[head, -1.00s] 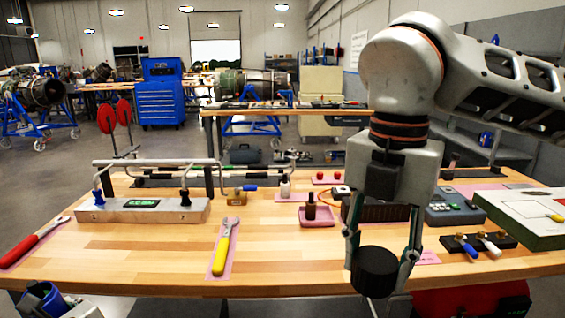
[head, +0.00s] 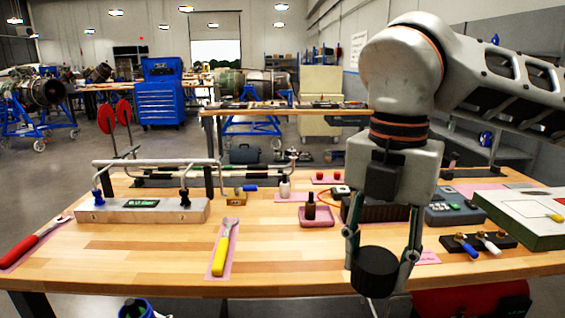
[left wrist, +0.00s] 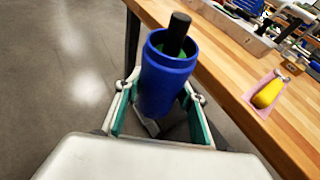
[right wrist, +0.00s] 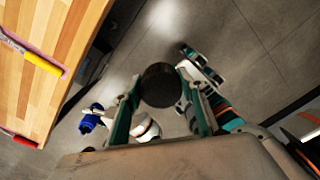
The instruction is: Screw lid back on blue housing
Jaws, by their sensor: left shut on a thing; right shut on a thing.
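The blue housing (left wrist: 165,85) is an open-topped cylinder, tilted in the left wrist view, with a black and green part (left wrist: 178,33) sticking up out of its mouth. My left gripper (left wrist: 157,106) is shut around its sides. In the head view only the housing's top (head: 134,308) shows, at the bottom edge. The lid is a round black cap (head: 376,272), held between the fingers of my right gripper (head: 381,258) at the table's front edge. In the right wrist view the lid (right wrist: 161,85) is clearly apart from the housing (right wrist: 91,118), which is to its left and lower.
The wooden table (head: 130,255) holds a yellow-handled wrench (head: 221,255), a red-handled tool (head: 24,249), a grey fixture block (head: 150,211), a dark bottle (head: 310,207) in a pink tray and a board (head: 530,215) at right. Open floor lies in front of the table.

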